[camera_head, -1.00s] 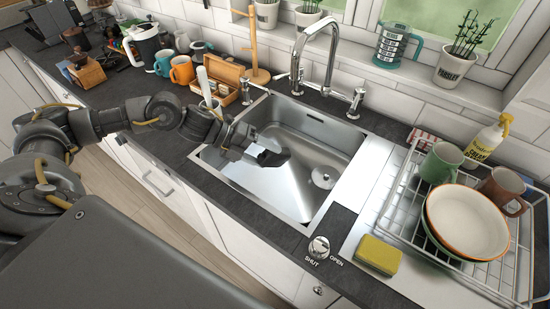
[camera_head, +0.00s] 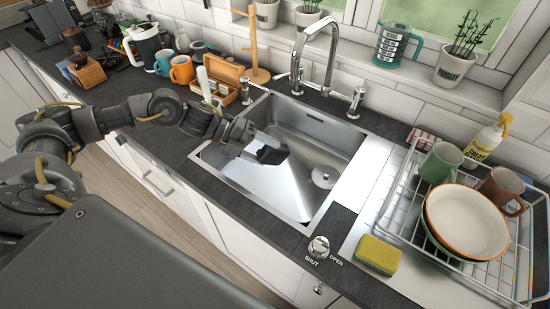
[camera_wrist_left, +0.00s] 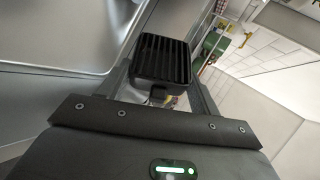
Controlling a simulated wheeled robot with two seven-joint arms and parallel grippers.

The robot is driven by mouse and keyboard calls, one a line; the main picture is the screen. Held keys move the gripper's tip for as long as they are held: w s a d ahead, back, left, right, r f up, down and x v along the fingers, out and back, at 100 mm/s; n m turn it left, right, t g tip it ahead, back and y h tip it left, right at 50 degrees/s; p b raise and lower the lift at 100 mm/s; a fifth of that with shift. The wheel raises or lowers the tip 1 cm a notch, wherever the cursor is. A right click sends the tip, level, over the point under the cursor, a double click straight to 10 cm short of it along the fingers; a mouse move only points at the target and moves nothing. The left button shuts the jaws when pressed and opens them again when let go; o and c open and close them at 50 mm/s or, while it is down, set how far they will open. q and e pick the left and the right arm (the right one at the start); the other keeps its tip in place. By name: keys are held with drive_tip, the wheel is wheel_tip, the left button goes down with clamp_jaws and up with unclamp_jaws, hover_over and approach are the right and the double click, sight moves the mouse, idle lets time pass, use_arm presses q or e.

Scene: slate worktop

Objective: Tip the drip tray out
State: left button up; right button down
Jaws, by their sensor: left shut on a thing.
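The drip tray (camera_wrist_left: 162,60) is a small black box with a slatted grille, seen between my fingers in the left wrist view. It shows as a dark shape (camera_head: 271,155) in the head view, tilted over the sink basin. My left gripper (camera_head: 258,148) is shut on it and holds it above the basin, clear of the rim. The steel sink (camera_head: 300,185) is open below, with its drain at the right. I cannot see any liquid in or falling from the tray. My right gripper is not in view.
The tap (camera_head: 325,45) arches behind the basin. A dish rack (camera_head: 400,215) with a bowl (camera_head: 467,222) and mugs stands on the right, with a yellow sponge (camera_head: 378,255) before it. Orange mug (camera_head: 181,70) and wooden box (camera_head: 225,75) stand behind my left arm.

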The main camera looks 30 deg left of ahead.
sight(266, 164)
use_arm(q)
drive_tip(key=shift+w+a, duration=0.15)
drive_tip(key=shift+w, duration=0.05)
idle(0.4)
drive_tip(key=shift+s, duration=0.25)
drive_tip(key=s+d+m+t+y+b, duration=0.1)
drive_tip(key=s+d+f+m+t+y+b, duration=0.1)
drive_tip(key=shift+s+d, duration=0.3)
drive_tip(key=shift+d, duration=0.1)
drive_tip(key=shift+w+f, duration=0.1)
drive_tip(key=shift+f, duration=0.1)
